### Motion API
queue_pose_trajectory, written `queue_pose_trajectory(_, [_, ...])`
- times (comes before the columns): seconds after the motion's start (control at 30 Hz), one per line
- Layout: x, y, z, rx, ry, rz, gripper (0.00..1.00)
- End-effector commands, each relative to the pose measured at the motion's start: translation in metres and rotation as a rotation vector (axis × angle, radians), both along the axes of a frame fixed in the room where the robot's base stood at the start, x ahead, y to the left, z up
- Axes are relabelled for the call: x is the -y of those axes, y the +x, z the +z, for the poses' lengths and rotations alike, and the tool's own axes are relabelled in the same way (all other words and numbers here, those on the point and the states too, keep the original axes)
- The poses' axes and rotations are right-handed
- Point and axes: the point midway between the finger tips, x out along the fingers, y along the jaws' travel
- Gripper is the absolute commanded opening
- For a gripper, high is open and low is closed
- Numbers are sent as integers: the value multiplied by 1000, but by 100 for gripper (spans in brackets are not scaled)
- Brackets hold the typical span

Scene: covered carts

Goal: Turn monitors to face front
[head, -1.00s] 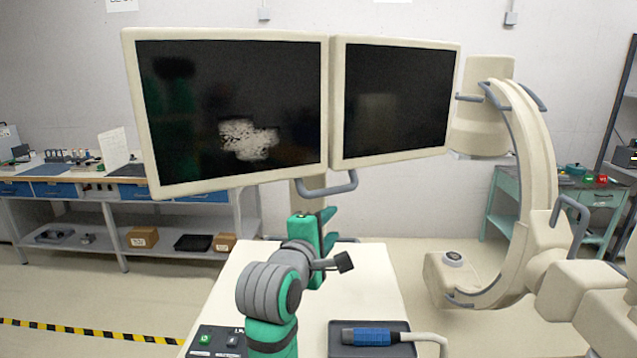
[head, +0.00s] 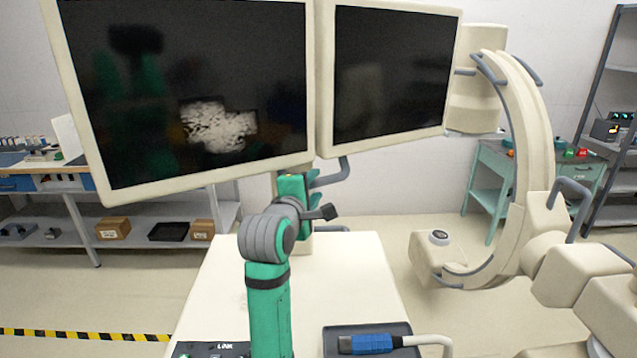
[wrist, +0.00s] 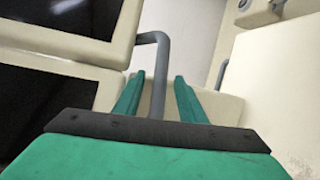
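Two dark-screened monitors with cream frames, a left monitor (head: 190,95) and a right monitor (head: 390,75), stand side by side above a white cart (head: 345,275). They meet at a shallow angle, and the left one looks larger and nearer. A grey bar handle (head: 342,174) hangs below their join. My gripper (head: 312,180) is just at the handle, partly hidden by my wrist. In the wrist view my gripper (wrist: 158,76) is open, with its two green fingers on either side of the handle (wrist: 163,52). Small gaps show beside the bar.
A blue-handled probe (head: 368,344) lies in a dark tray on the cart's front. A cream C-arm machine (head: 530,150) stands at right. A workbench (head: 75,205) is at back left. Yellow-black tape (head: 80,335) marks the floor at left.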

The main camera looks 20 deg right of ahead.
Motion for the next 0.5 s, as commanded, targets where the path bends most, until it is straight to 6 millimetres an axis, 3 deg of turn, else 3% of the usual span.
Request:
queue_pose_trajectory(0.2, [19,22,-5,-2,0,-4,37])
queue_pose_trajectory(0.5, [29,29,-6,-1,0,-9,37])
